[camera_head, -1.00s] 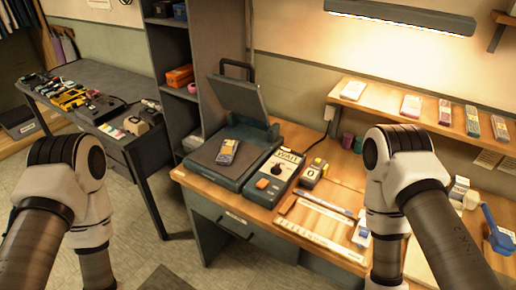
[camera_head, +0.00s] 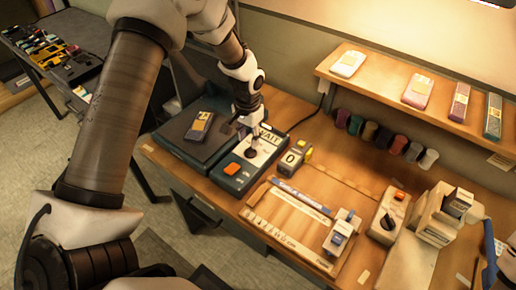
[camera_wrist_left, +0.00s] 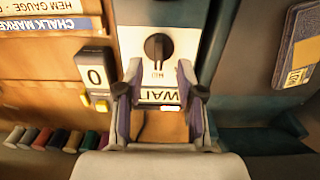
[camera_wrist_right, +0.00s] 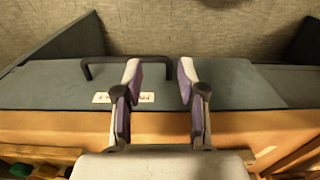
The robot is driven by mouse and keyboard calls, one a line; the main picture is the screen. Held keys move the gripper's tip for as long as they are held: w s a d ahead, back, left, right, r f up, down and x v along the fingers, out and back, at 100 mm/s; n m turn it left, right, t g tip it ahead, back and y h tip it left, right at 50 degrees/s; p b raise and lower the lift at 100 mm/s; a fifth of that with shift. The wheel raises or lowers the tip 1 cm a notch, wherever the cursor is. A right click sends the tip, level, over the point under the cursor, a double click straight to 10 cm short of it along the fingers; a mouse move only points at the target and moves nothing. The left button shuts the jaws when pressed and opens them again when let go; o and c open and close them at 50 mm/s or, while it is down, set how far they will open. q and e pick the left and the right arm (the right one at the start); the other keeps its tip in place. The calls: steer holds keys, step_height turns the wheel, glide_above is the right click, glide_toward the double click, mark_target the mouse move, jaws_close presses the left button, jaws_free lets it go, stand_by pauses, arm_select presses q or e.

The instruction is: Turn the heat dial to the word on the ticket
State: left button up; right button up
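The black heat dial (camera_head: 253,150) sits on the white panel of the dark press (camera_head: 225,183), beside a display reading WAIT (camera_head: 268,136). In the left wrist view the dial (camera_wrist_left: 158,46) lies just beyond my open left fingers; its setting is unclear. My left gripper (camera_head: 246,124) hangs over the panel, apart from the dial as far as I can tell. A dark item (camera_head: 199,127) with a yellow ticket (camera_wrist_left: 298,76) lies on the press plate; the ticket's word is too small to read. My right gripper (camera_wrist_right: 158,80) is open and empty above the table's front edge.
A counter reading 0 (camera_head: 291,158) and an orange button (camera_head: 232,168) are near the dial. A wooden board (camera_head: 290,218), small machine (camera_head: 387,220) and thread spools (camera_head: 385,140) lie to the right. A drawer handle (camera_wrist_right: 128,62) shows under my right gripper.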

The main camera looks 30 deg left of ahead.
mark_target(250, 148)
arm_select(q)
steer(key=f, duration=0.1)
steer(key=f+b, duration=0.1)
steer(key=f, duration=0.1)
steer(key=f+b, duration=0.1)
steer(key=shift+w+d+f, duration=0.2)
steer(key=shift+w+f, duration=0.2)
steer(key=shift+s+a+r, duration=0.1)
steer(key=shift+s+r, duration=0.05)
steer(key=shift+r, duration=0.05)
steer(key=shift+s+r, duration=0.1)
steer(key=shift+c, duration=1)
jaws_close()
arm_select(e)
step_height(250, 148, down, 4)
steer(key=shift+w+d+r, duration=0.1)
steer(key=shift+w, duration=0.05)
